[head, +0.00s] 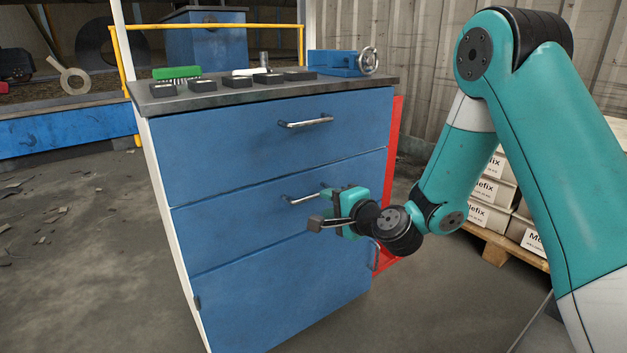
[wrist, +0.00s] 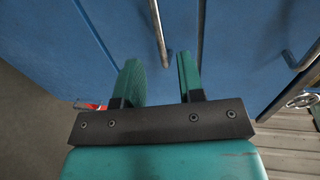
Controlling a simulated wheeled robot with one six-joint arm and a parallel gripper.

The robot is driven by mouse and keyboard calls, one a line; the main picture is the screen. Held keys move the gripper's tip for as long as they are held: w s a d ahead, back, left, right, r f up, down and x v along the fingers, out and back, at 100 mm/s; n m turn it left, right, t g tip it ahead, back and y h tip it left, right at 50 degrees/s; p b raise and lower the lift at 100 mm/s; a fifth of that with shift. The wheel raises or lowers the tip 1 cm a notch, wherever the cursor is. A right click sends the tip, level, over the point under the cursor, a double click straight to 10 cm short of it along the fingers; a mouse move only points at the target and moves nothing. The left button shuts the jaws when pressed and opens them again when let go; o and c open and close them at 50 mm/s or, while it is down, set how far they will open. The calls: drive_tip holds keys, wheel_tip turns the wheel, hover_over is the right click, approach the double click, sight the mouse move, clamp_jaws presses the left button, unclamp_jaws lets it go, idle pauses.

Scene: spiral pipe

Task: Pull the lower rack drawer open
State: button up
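The blue cabinet (head: 180,160) has three stacked fronts. The middle drawer (head: 225,225) is shut, and its metal bar handle (head: 300,199) is partly hidden by my gripper (head: 334,207). The bottom front (head: 285,290) is also shut. In the wrist view my gripper (wrist: 160,68) is open and empty, facing the cabinet. The middle handle (wrist: 157,25) shows just beyond and between the two teal fingers, its near end close to the fingertips. I cannot tell whether they touch. The top drawer (head: 265,140) is shut, with its own handle (head: 305,123).
A red part (head: 393,150) runs along the cabinet's right side. Boxes (head: 490,190) sit on a pallet at right.

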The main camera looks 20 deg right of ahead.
sight(314, 197)
drive_tip(key=p+x, duration=0.4)
drive_tip(key=x, duration=0.1)
drive_tip(key=shift+w+a+r, duration=0.1)
drive_tip(key=shift+w+r, duration=0.05)
drive_tip(key=shift+r, duration=0.1)
drive_tip(key=shift+w+a+f+p, duration=0.25)
drive_tip(key=shift+w+f+p, duration=0.2)
drive_tip(key=shift+w+p, duration=0.25)
clamp_jaws()
